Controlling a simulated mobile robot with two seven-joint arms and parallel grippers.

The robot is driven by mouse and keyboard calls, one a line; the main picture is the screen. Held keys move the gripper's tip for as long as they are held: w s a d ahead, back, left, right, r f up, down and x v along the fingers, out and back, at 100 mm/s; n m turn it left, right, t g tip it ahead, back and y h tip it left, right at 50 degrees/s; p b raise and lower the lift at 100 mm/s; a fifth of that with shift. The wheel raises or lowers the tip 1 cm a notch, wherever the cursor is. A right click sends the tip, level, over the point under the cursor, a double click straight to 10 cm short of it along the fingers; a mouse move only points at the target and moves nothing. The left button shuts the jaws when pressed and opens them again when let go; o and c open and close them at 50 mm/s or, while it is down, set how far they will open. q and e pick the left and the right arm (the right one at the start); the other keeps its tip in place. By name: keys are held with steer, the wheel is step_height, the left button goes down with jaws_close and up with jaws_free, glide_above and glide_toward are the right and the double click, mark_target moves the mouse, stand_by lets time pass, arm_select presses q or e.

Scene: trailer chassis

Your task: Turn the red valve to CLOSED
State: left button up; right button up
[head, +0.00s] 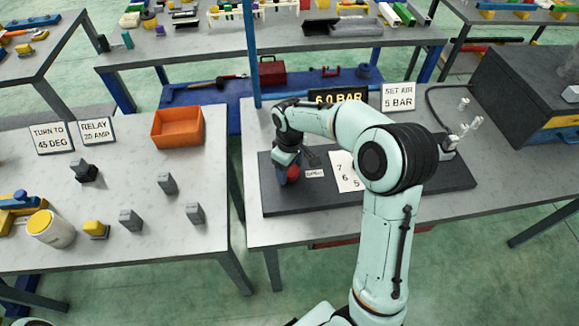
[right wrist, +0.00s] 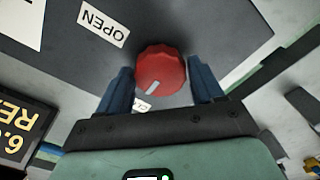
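The red valve (right wrist: 162,70) is a ribbed round knob on a dark panel. Its white pointer line is aimed at a small label (right wrist: 141,104), mostly hidden, with only the letters "CL" or similar showing. An OPEN label (right wrist: 103,25) lies on the panel, up and left of the knob in the right wrist view. My right gripper (right wrist: 160,72) has its two blue fingers on either side of the knob, with narrow gaps showing. In the head view the right gripper (head: 287,160) hides part of the red valve (head: 293,173). My left gripper is out of view.
The dark panel (head: 450,180) lies on a grey table, with a white number card (head: 345,170) beside the valve. A "6.0 BAR" display (head: 338,97) and a "SET AIR 5 BAR" sign (head: 399,97) stand behind. An orange bin (head: 177,128) is on the left table.

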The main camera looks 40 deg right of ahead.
steer(key=shift+o, duration=0.9)
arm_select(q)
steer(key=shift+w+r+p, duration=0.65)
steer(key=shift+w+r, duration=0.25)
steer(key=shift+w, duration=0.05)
arm_select(e)
step_height(320, 180, up, 14)
steer(key=shift+f, duration=0.25)
